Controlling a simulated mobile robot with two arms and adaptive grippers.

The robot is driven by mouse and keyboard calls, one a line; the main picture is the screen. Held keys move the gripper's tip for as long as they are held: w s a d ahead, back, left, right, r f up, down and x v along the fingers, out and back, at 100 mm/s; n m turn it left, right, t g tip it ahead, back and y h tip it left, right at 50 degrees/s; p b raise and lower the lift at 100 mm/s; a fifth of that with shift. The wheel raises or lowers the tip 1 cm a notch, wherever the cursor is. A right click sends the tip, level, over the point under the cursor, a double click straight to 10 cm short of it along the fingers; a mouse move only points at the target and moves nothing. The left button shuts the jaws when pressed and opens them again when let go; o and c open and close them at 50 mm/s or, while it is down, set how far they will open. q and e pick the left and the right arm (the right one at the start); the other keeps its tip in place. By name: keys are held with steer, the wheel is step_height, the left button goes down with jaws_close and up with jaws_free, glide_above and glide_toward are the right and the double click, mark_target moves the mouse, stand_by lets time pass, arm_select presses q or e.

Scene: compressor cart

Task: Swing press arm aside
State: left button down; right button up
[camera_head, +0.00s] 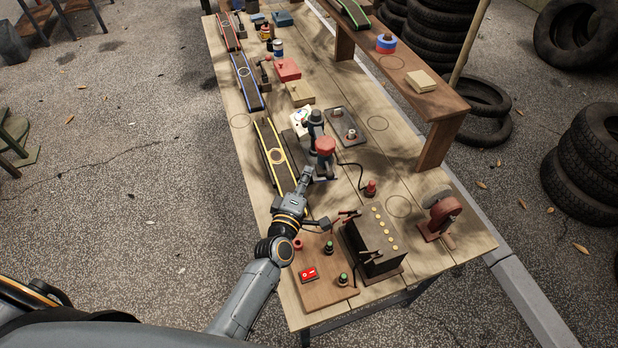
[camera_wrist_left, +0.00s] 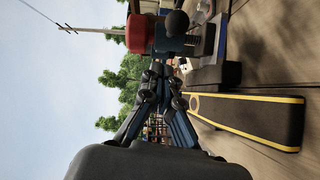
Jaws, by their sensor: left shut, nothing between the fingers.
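The press stands mid-table, with a dark upright part (camera_head: 316,119) and a red round head (camera_head: 325,146) on its near side. In the left wrist view the red head (camera_wrist_left: 140,34) and a dark ball-shaped knob (camera_wrist_left: 177,22) show just beyond my fingertips. My left gripper (camera_head: 307,175) is shut and empty, just left of and nearer than the red head. In the left wrist view its fingers (camera_wrist_left: 162,75) come together at the tips. I cannot tell whether they touch the press. My right gripper is not in view.
A yellow-edged belt (camera_head: 266,139) lies left of the press. A dark tray (camera_head: 348,128) is to its right. A black box with yellow buttons (camera_head: 369,250), a board with a red switch (camera_head: 309,275) and a red wheel device (camera_head: 444,213) stand at the near end. A raised wooden shelf (camera_head: 390,70) lines the right.

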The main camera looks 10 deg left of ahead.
arm_select(q)
steer(key=s+d+f+m+g+h+b, duration=0.1)
steer(key=s+d+m+g+h, duration=0.1)
steer(key=s+m+g, duration=0.5)
steer(key=s+d+f+m+h+b, duration=0.15)
steer(key=s+m, duration=0.35)
steer(key=s, duration=0.5)
steer(key=s+a+m+g+y, duration=0.5)
steer(key=s+a+g, duration=0.2)
steer(key=s+a, duration=0.5)
step_height(320, 180, down, 28)
steer(key=s+d+g, duration=0.1)
steer(key=s+d, duration=0.1)
steer(key=s, duration=0.1)
steer(key=s+a+f+g+b, duration=0.1)
steer(key=s+a+f, duration=0.2)
steer(key=s+f, duration=1.3)
steer(key=shift+s+f+m, duration=0.2)
steer(key=shift+f+m, duration=0.1)
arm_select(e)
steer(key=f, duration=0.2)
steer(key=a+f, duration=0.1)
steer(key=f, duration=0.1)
